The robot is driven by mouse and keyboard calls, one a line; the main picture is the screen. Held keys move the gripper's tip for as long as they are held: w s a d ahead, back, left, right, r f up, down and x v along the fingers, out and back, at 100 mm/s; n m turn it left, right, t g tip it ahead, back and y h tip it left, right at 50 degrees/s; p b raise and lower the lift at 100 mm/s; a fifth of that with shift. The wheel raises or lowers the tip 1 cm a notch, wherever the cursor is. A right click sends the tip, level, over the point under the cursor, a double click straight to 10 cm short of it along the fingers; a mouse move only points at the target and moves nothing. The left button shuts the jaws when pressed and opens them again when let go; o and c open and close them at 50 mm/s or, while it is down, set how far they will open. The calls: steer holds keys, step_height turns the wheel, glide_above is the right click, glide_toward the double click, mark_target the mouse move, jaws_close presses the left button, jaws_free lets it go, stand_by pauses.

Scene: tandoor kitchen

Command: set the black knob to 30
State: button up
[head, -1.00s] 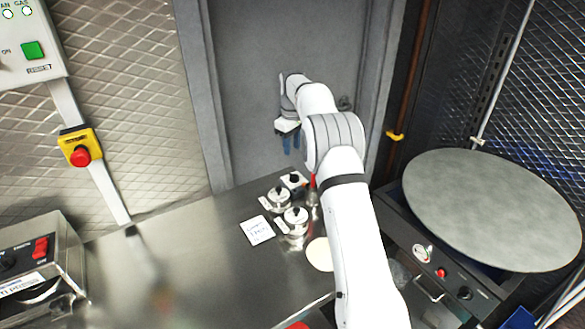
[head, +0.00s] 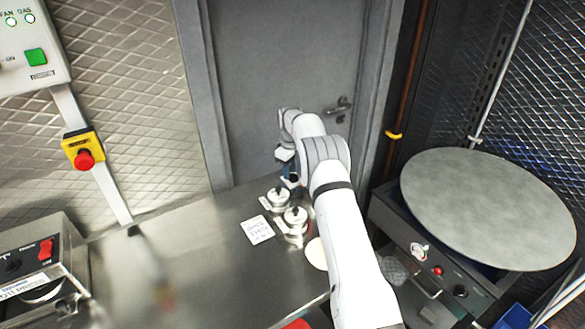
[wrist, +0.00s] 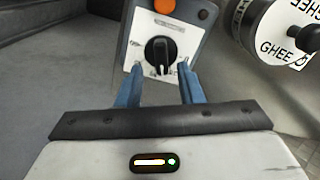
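The black knob (wrist: 159,52) sits on a white dial plate (wrist: 138,50) on a small grey box (wrist: 200,48) in the wrist view. The dial's numbers are too small to read, and I cannot tell the setting. My gripper (wrist: 160,78) is open, its two blue fingers apart, one on each side of the knob's lower end in the picture. I cannot tell whether they touch it. In the head view my gripper (head: 288,170) is low over the far end of the steel counter and hides the box.
Two lidded steel pots (head: 278,198) (head: 295,216) stand close by; a label reading GHEE (wrist: 285,35) is beside the box. A white card (head: 257,230) lies on the counter (head: 210,270). A large round plate (head: 490,210) is at right. The counter's left part is mostly clear.

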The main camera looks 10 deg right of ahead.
jaws_close()
stand_by(0.3)
stand_by(0.3)
steer(key=shift+w+d+f+m+b, duration=0.1)
steer(key=shift+d+m+b, duration=0.05)
steer(key=shift+m+b, duration=0.7)
steer(key=m, duration=0.3)
steer(key=shift+d+r+b, duration=0.15)
steer(key=shift+r+b, duration=0.1)
steer(key=shift+b, duration=0.15)
steer(key=shift+w, duration=0.1)
jaws_free()
steer(key=shift+f, duration=0.1)
